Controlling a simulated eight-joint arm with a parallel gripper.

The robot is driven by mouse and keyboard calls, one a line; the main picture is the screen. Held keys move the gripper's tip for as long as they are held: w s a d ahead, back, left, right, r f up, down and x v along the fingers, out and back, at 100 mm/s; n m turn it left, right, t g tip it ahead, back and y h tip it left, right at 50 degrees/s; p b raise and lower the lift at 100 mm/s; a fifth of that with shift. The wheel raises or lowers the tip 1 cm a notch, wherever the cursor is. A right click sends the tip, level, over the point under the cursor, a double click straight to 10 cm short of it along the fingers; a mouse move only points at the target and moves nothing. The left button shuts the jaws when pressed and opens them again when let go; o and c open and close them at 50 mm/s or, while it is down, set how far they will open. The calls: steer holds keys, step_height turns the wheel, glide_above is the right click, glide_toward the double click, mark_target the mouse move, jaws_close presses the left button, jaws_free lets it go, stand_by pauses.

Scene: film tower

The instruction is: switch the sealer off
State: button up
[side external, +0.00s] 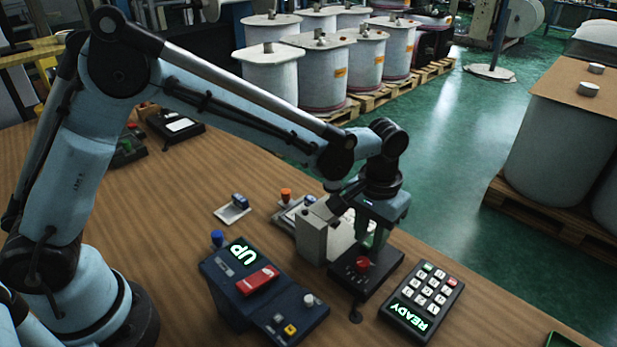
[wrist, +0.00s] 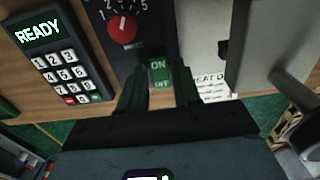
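The sealer shows in the side view as a pale grey housing (side external: 313,237) on a dark base, with a red dial knob (side external: 362,264) on its front; the knob also shows in the wrist view (wrist: 123,29). In the wrist view a green rocker switch (wrist: 159,74) carries ON at its upper end and OFF at its lower end; its tilt is hard to tell. My gripper (wrist: 160,82) is over the switch, with its fingers apart on either side and nothing clearly held. In the side view my gripper (side external: 374,240) is low behind the knob and hides the switch.
A keypad reading READY (side external: 422,300) stands right of the sealer. A blue control box reading UP (side external: 262,285), with a red switch, stands left of it. A small stamp on a pad (side external: 234,210) lies further back.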

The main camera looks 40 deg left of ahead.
jaws_close()
steer(key=shift+w, duration=0.1)
steer(key=shift+w+g, duration=0.2)
steer(key=shift+g, duration=0.65)
steer(key=shift+w+g, duration=0.15)
steer(key=shift+g, duration=0.7)
steer(key=shift+o, duration=1.8)
jaws_free()
